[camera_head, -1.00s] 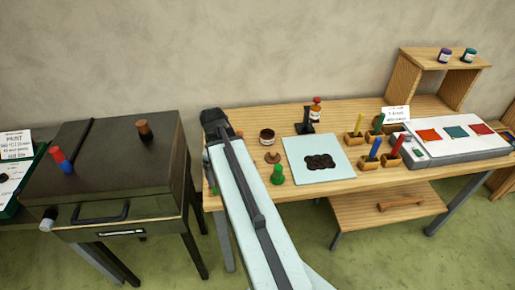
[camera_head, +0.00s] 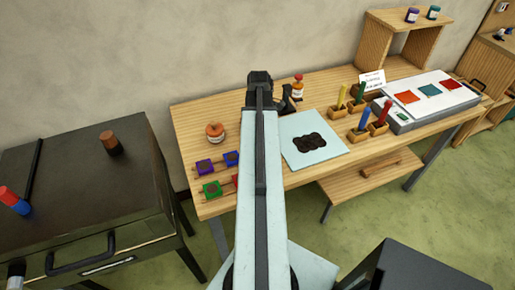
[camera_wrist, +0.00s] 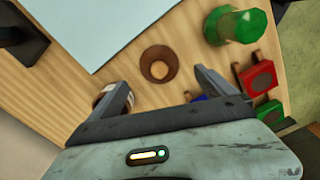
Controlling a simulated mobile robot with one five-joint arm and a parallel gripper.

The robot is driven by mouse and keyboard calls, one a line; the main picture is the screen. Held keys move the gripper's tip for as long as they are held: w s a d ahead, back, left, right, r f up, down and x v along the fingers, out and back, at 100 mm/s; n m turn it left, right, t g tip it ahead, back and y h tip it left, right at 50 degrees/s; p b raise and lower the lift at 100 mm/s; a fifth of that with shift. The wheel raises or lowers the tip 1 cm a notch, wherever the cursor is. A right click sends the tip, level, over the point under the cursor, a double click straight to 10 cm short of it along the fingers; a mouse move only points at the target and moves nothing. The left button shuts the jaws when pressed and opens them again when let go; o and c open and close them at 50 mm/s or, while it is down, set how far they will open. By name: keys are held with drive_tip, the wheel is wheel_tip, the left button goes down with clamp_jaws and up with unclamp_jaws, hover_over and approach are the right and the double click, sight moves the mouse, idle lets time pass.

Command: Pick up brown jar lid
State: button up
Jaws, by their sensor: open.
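The brown jar lid (camera_wrist: 160,64) lies on the wooden table in the wrist view, round and brown with a lighter knob-like middle. My gripper (camera_wrist: 161,79) is open, with one finger on each side of the near part of the lid in the picture. The fingers do not visibly touch it, and I cannot tell the height gap. In the head view my arm hides the lid, and the dark end of my arm shows above the table.
A green knobbed piece (camera_wrist: 238,25) stands right of the lid. A red block (camera_wrist: 259,76) is nearby. A jar (camera_wrist: 114,98) is partly behind the left finger. A pale sheet (camera_head: 313,137) with dark discs lies right of my arm.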

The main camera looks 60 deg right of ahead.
drive_tip(key=f+b, duration=0.5)
drive_tip(key=shift+s+d+f, duration=0.15)
drive_tip(key=shift+s, duration=0.05)
drive_tip(key=shift+r, duration=0.2)
drive_tip(key=shift+c, duration=0.3)
drive_tip(key=c, duration=1.4)
drive_tip(key=shift+r, duration=0.1)
